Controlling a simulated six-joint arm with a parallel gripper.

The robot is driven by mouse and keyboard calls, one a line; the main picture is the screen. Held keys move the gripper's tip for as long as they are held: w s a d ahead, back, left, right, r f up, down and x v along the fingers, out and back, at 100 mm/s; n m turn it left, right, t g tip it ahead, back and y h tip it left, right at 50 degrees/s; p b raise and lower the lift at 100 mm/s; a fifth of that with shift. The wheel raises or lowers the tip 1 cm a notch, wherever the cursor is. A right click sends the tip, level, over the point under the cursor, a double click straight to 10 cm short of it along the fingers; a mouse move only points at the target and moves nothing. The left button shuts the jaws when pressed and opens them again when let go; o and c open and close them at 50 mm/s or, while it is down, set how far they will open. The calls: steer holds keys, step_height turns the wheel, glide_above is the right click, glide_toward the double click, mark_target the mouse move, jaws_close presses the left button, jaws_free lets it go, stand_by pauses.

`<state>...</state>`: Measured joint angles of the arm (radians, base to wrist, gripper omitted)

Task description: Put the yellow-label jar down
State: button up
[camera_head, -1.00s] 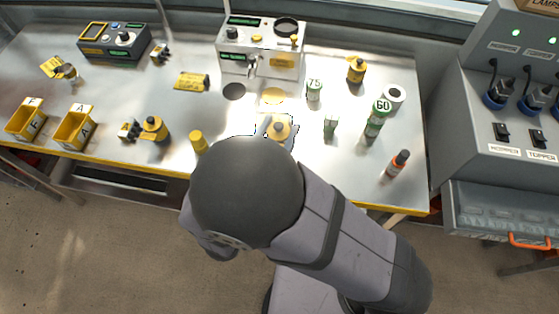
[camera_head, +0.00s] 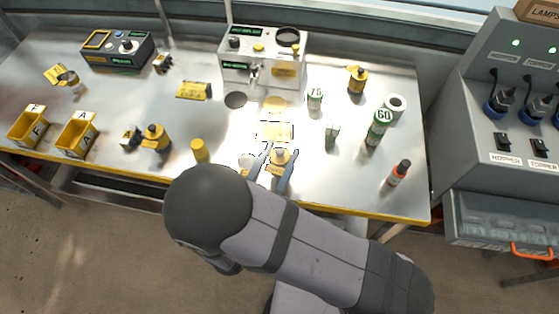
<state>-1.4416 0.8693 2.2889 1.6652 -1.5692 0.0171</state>
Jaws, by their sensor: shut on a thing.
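The yellow-label jar (camera_head: 280,157) has a yellowish top and a yellow patch low on its side. It stands out between the two blue-grey fingers of my gripper (camera_head: 273,168), near the front edge of the bench. The fingers are shut on it. My arm hides part of the bench front below it. Whether the jar's base touches the bench top (camera_head: 330,180) cannot be told.
A yellow-edged plate (camera_head: 275,131) lies just behind the jar, with the seeder box (camera_head: 262,62) farther back. A yellow cylinder (camera_head: 200,151) stands to the left. Green-label bottles (camera_head: 376,130) and an orange-label bottle (camera_head: 398,174) stand to the right.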

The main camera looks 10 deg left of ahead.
mark_target(279, 164)
steer(key=shift+f+p, duration=0.3)
steer(key=shift+f, duration=1.3)
steer(key=shift+f, duration=0.1)
steer(key=shift+f, duration=0.1)
steer(key=o, duration=1.1)
steer(key=shift+b, duration=0.3)
steer(key=b+v, duration=0.1)
steer(key=v, duration=0.1)
steer(key=b+v, duration=0.1)
steer(key=v, duration=0.2)
steer(key=shift+s+a+f, duration=0.15)
steer(key=shift+s+a, duration=0.1)
steer(key=shift+a, duration=0.05)
steer(key=shift+o, duration=0.2)
steer(key=shift+v, duration=0.85)
